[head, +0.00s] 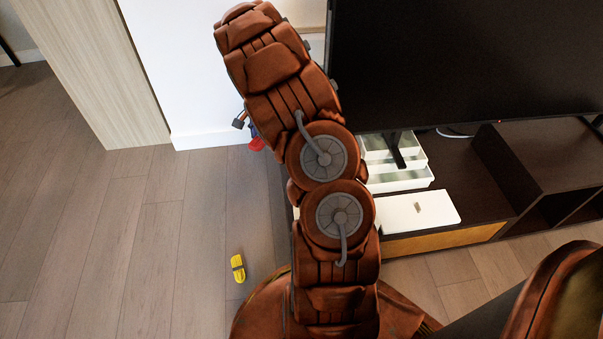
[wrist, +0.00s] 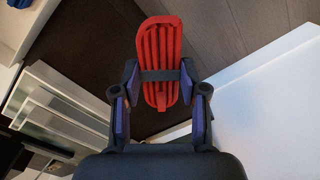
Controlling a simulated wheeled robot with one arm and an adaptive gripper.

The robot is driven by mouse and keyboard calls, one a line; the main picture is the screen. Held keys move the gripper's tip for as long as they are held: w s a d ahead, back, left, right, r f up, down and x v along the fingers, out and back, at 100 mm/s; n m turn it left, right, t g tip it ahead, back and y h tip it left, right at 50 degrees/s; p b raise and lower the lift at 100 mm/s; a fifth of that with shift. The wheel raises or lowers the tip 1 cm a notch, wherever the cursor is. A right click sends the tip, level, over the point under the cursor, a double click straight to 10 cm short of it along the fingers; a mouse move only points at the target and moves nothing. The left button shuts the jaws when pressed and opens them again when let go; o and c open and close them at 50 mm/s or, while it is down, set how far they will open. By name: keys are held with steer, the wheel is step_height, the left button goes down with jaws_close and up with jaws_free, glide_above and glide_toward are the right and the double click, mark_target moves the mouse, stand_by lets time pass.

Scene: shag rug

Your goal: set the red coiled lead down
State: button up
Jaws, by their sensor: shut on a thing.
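The red coiled lead (wrist: 158,45) is a long looped bundle with a dark band around its middle. In the wrist view, my gripper (wrist: 159,74) is shut on it, with a finger at each side near the band. In the head view, a small red part of the lead (head: 257,144) shows beside my arm, near the wall's foot; my arm hides most of the gripper and lead. Behind the lead, the wrist view shows a dark surface and grey-brown floor. I cannot tell its height above them.
A dark TV stand (head: 446,174) carries a large screen (head: 460,60), white trays (head: 400,181) and a white box (head: 418,210). A white wall (head: 190,75) stands behind. A yellow object (head: 238,268) lies on the wooden floor (head: 130,240), which is otherwise clear at left.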

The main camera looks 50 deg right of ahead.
steer(key=s+d+f+m, duration=0.6)
steer(key=s+d+f, duration=0.1)
steer(key=s+d, duration=0.15)
steer(key=shift+d+f+b, duration=0.15)
steer(key=shift+f+b, duration=0.6)
steer(key=shift+f, duration=1.85)
steer(key=shift+d+f+b, duration=0.1)
steer(key=shift+f+b, duration=0.6)
steer(key=shift+f, duration=1.85)
steer(key=shift+f, duration=0.15)
steer(key=o, duration=1.1)
steer(key=shift+o, duration=0.2)
